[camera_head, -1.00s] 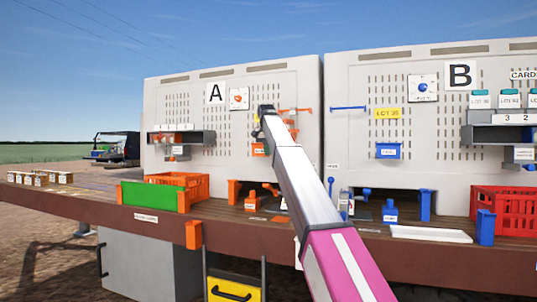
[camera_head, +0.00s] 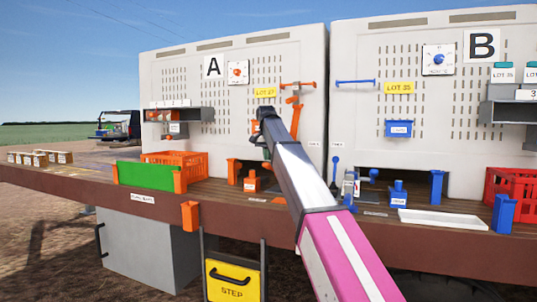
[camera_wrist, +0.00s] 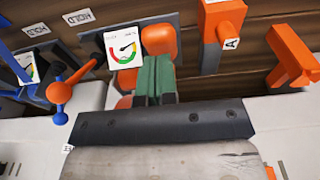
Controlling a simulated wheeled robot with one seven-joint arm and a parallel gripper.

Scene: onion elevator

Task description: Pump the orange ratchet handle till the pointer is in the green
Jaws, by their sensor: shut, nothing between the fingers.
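In the wrist view, my gripper (camera_wrist: 156,62) has its green fingers shut together beside a rounded orange piece (camera_wrist: 158,40), which looks like part of the ratchet handle. The fingertips overlap it in the picture; I cannot tell whether they touch. More orange parts (camera_wrist: 125,79) show left of the fingers, partly hidden by them. A white gauge (camera_wrist: 122,48) with a coloured arc and dark pointer stands just left of the orange piece. I cannot surely read which colour the pointer is on. In the head view, my arm hides the handle and gauge, and the gripper is mostly hidden.
An orange block marked A (camera_wrist: 222,38) and an orange bracket (camera_wrist: 293,65) are right. In the head view, an orange crate (camera_head: 190,162) and green board (camera_head: 145,174) stand left.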

